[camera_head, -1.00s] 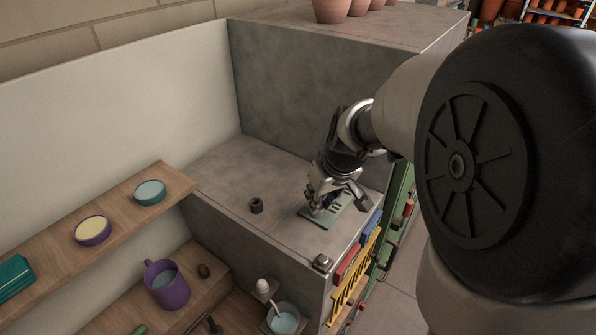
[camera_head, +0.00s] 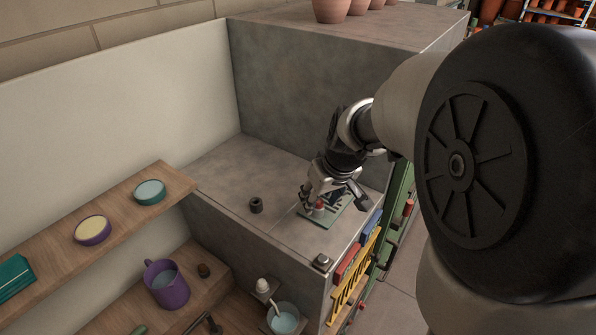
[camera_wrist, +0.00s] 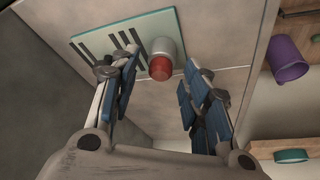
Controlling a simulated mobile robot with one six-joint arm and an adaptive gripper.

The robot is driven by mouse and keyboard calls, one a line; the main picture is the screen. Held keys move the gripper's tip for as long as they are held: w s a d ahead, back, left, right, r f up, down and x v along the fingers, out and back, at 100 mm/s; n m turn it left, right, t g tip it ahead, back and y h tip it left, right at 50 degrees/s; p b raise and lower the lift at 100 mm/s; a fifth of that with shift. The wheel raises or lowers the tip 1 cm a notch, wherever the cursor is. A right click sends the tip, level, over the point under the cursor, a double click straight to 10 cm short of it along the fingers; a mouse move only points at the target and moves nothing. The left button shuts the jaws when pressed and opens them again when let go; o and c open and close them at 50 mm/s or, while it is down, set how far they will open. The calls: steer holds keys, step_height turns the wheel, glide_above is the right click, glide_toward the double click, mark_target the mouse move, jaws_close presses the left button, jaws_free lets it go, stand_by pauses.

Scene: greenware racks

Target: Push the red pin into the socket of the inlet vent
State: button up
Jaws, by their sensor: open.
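The red pin (camera_wrist: 160,69) shows as a short red cap at the end of a pale grey cylinder, the likely socket (camera_wrist: 162,47), in the wrist view. How deep the pin sits in it I cannot tell. The cylinder is on a pale, teal-edged plate with black stripes (camera_wrist: 92,47), which looks like the inlet vent. The plate lies on the grey worktop in the head view (camera_head: 339,212), where the red pin (camera_head: 318,205) is partly hidden by my gripper. My gripper (camera_wrist: 158,80) is open, its fingers apart on either side of the pin.
A small dark ring-shaped part (camera_head: 256,205) stands on the worktop left of the plate. A small metallic block (camera_head: 322,262) is near the front edge. A wooden shelf (camera_head: 120,209) with bowls and a purple mug (camera_head: 167,286) are to the left. The worktop behind the plate is clear.

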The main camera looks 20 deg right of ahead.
steer(key=v, duration=1.2)
